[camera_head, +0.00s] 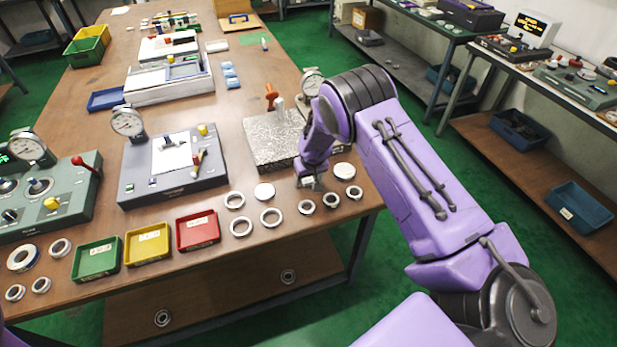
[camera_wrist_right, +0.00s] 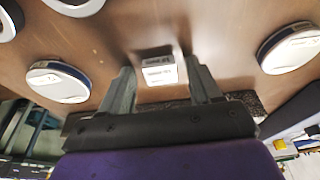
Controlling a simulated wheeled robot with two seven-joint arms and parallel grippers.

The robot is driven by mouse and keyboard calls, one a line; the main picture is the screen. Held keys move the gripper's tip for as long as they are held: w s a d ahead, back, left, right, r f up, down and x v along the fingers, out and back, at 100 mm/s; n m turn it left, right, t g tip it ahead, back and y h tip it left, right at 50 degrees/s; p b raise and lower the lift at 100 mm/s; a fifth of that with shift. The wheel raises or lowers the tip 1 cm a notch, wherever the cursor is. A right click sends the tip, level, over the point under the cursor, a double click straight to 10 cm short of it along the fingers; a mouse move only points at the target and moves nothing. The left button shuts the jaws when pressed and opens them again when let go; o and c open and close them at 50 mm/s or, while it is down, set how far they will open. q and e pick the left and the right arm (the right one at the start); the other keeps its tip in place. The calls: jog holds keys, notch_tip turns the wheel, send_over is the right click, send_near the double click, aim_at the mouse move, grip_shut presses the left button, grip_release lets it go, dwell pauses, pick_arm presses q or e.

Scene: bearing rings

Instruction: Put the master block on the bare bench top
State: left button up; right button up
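The master block (camera_wrist_right: 158,72) is a small white block with printed labels. In the right wrist view it is at or just above the brown bench top (camera_wrist_right: 105,35), between the fingers of my right gripper (camera_wrist_right: 158,64). A narrow gap shows between each finger and the block, so the gripper looks open around it. In the head view my right gripper (camera_head: 311,183) points down at the bench top (camera_head: 285,193), in front of the speckled granite plate (camera_head: 268,150); the block cannot be made out there. My left gripper is not in view.
White discs (camera_wrist_right: 58,82) (camera_wrist_right: 290,48) lie on either side of the block. Several metal rings (camera_head: 270,217) lie along the front edge. Red (camera_head: 197,230), yellow and green trays stand left, with a dial gauge stand (camera_head: 128,125) behind.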

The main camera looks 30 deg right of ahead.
jog(key=shift+r, duration=0.4)
jog(key=b+v, duration=0.1)
jog(key=v, duration=1)
jog(key=shift+r, duration=0.35)
jog(key=shift+s, duration=0.1)
